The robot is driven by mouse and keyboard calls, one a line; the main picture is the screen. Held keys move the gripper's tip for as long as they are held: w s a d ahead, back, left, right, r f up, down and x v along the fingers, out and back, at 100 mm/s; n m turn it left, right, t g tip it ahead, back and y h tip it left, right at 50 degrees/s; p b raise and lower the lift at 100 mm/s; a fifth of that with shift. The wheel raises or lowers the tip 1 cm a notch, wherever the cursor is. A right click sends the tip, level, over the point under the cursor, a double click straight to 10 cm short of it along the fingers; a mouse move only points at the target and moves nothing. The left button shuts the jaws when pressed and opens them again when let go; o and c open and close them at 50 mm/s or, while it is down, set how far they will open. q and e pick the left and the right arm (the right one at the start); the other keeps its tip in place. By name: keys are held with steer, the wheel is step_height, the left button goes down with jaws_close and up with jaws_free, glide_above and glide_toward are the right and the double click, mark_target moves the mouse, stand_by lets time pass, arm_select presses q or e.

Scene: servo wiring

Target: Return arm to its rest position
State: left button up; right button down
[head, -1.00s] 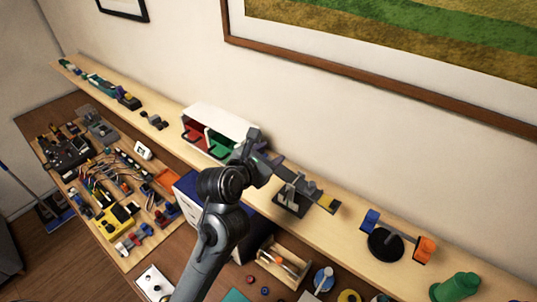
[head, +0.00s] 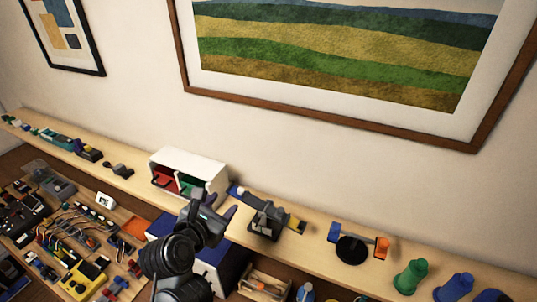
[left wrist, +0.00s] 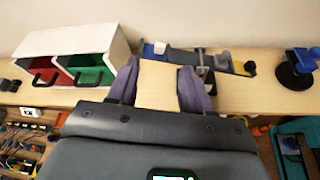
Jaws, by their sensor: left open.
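My left gripper (head: 213,207) is in the lower middle of the head view, in front of the shelf and just below the right end of a white two-compartment box (head: 196,166). Its purple fingers stand apart, and they also show in the left wrist view (left wrist: 158,88). The pale shelf surface shows between them and nothing appears held. Part of my left arm hides the bench below. My right gripper is in neither view.
The long wooden shelf (head: 320,224) holds a dark stand with a beam (head: 266,216), a round black stand with blue and orange ends (head: 354,248), and green and blue pieces. A lower bench at left carries wired electronics (head: 70,232). Framed pictures hang on the wall behind.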

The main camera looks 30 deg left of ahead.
arm_select(q)
steer(key=s+d+f+m+g, duration=0.1)
steer(key=s+f+m+g, duration=0.1)
steer(key=s+f, duration=0.45)
steer(key=s+f+m+g, duration=0.1)
steer(key=s+f+g, duration=0.15)
steer(key=f, duration=0.75)
steer(key=s+d+f+m+g, duration=0.1)
steer(key=s+d+f+m, duration=0.1)
steer(key=m, duration=0.9)
steer(key=s+d+f+m+g+h, duration=0.1)
steer(key=s+d+f+m+g, duration=0.1)
steer(key=s+m, duration=0.5)
steer(key=s+d+f+m+g+h, duration=0.1)
steer(key=s+f+m, duration=0.4)
steer(key=m, duration=1)
steer(key=shift+d+f+g, duration=0.2)
steer(key=shift+d+g, duration=0.45)
steer(key=shift+d, duration=0.55)
